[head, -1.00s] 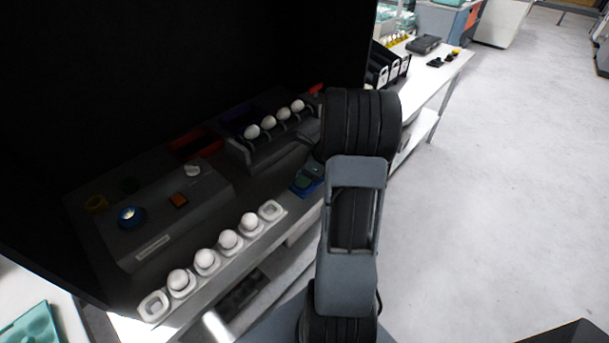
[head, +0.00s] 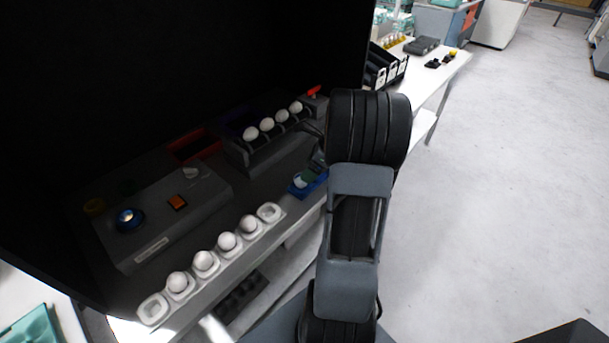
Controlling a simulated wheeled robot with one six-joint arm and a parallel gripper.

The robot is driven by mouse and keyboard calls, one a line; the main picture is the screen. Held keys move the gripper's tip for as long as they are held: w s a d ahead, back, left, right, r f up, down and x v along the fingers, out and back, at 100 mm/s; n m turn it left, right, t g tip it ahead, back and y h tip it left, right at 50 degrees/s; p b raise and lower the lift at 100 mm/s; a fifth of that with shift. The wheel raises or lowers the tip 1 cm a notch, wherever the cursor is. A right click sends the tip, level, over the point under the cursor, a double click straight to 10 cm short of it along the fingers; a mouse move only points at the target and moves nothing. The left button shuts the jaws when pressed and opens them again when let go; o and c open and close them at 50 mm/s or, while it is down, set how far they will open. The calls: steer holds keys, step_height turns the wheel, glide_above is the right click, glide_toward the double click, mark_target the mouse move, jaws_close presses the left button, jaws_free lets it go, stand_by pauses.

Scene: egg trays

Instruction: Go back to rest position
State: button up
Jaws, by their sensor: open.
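My arm (head: 352,245) rises through the middle of the head view, with its thick black joint (head: 367,127) at the top. My gripper is not clearly seen; the arm hides the space behind that joint. Several white eggs (head: 227,242) sit in a row of white square cups along the bench's front edge. The cups at the two ends, the near left one (head: 152,309) and the far right one (head: 269,212), are empty. More white eggs (head: 267,124) rest in a row on a dark grey rack (head: 262,153) farther back.
A grey control box (head: 150,215) with a blue knob and an orange button stands at left. A small blue tray (head: 309,184) lies close left of my arm. A dark panel (head: 180,60) fills the upper left. The floor (head: 490,200) at right is open.

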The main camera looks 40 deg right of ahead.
steer(key=v, duration=0.9)
steer(key=shift+r, duration=0.15)
steer(key=s+a+n+h, duration=0.2)
steer(key=s+a+n, duration=0.2)
steer(key=a+n, duration=0.9)
steer(key=s+a+n+h, duration=0.3)
steer(key=a+n, duration=1)
steer(key=n, duration=0.2)
steer(key=shift+s+a+r+n, duration=0.3)
steer(key=shift+s+a+r, duration=0.1)
